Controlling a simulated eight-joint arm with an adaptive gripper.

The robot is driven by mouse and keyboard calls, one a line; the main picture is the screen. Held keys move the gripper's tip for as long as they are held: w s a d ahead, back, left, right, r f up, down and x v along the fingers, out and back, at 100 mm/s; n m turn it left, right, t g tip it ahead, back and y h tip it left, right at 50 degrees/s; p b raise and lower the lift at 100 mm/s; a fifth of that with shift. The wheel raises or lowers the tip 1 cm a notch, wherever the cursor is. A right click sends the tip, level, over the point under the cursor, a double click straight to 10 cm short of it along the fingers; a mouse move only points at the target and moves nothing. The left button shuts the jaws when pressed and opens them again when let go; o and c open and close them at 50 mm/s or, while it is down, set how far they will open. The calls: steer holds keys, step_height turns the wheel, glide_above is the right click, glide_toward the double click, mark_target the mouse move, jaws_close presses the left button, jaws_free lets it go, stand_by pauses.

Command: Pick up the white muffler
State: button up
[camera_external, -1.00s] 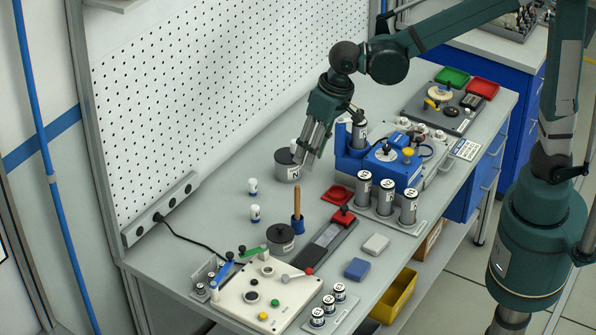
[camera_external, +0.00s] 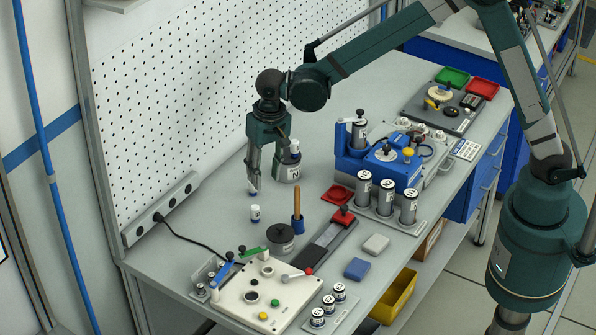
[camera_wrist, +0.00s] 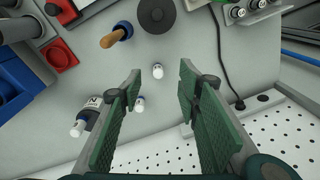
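Two small white cylinders with dark bands, which look like mufflers, stand upright on the grey bench. The rear one (camera_external: 253,187) is partly hidden by a fingertip; the front one (camera_external: 255,213) is clear of my gripper. My gripper (camera_external: 266,180) points down, open and empty, around or just above the rear one. In the wrist view one white cylinder (camera_wrist: 158,72) shows between the fingertips, and another (camera_wrist: 140,104) lies close to the left finger. A third similar white piece (camera_external: 295,147) sits on the grey cylinder marked N.
The grey N cylinder (camera_external: 288,172) stands just right of my gripper. A wooden-handled tool (camera_external: 297,205) and a dark round weight (camera_external: 280,236) stand in front.

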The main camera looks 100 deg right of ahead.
steer(key=m+g, duration=0.1)
steer(key=m, duration=0.1)
glide_above(255, 206)
step_height(255, 206, down, 8)
steer(key=shift+w+a+f, duration=0.1)
steer(key=shift+a+f, duration=0.05)
steer(key=shift+f, duration=0.05)
steer(key=shift+f, duration=1.3)
steer(key=shift+f, duration=0.15)
steer(key=shift+f+p, duration=0.3)
steer(key=shift+f, duration=2.15)
steer(key=c, duration=1)
